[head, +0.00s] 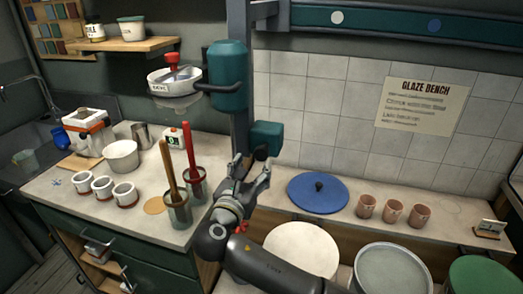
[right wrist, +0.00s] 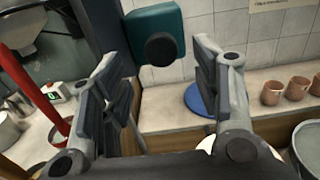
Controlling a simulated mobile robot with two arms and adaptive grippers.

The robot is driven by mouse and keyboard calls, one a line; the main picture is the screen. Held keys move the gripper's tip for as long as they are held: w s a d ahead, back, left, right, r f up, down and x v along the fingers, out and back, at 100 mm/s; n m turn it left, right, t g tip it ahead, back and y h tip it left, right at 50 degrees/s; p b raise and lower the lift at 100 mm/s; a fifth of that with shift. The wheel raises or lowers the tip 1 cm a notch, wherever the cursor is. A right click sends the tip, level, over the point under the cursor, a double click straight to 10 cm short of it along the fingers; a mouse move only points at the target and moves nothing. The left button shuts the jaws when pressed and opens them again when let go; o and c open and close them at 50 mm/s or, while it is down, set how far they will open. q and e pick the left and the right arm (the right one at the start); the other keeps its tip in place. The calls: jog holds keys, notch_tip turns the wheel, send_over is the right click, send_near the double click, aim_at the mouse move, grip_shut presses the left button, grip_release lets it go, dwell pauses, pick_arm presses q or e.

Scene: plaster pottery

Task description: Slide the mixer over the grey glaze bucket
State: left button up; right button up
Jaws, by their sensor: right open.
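A teal box with a dark round knob (head: 266,138) sits beside a dark upright post (head: 238,60) below the overhead rail; I take it as part of the mixer. In the right wrist view the teal box (right wrist: 155,30) shows just beyond my fingers. My right gripper (head: 257,168) is open and empty, just below and in front of the knob, apart from it as far as I can tell. A bucket with a grey top (head: 393,268) stands at the lower right, cut by the frame edge. My left gripper is not in view.
The rail (head: 390,20) carries a white and a blue dot. A cream-topped bucket (head: 303,246) and a green-topped one (head: 480,276) flank the grey one. A blue disc (head: 318,192) and pink cups (head: 393,211) stand on the ledge. Tool pots (head: 178,212) stand left.

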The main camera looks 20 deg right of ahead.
aim_at(260, 155)
jog(key=p+x, duration=0.1)
jog(key=x, duration=0.7)
jog(key=shift+w+d, duration=0.15)
jog(key=shift+d, duration=0.05)
grip_shut()
